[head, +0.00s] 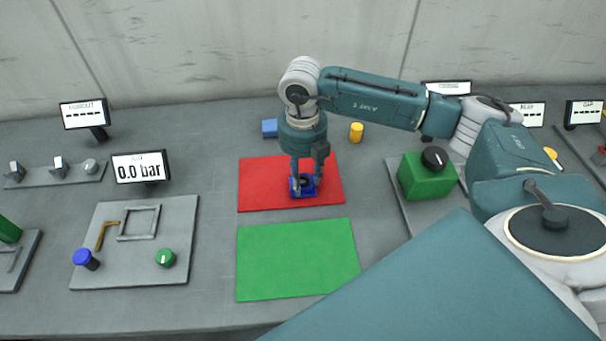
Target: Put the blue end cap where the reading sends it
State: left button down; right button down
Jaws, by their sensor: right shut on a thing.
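The green mat (290,260) lies just in front of the red one and is empty. The display (141,167) at the left reads 0.0 bar. My left gripper is not in view.
A grey plate (140,262) with a blue-topped knob (85,258) and green knob (165,258) lies left. A blue block (270,128) and yellow cylinder (356,132) stand behind the red mat. A green box (426,180) with a black knob stands right.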

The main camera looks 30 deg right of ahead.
jog(key=shift+a+f, duration=0.1)
jog(key=shift+f, duration=0.05)
jog(key=c, duration=1.1)
grip_release()
jog(key=shift+r, duration=0.55)
notch_tip(320, 180, up, 11)
jog(key=b, duration=0.3)
jog(key=shift+r, duration=0.15)
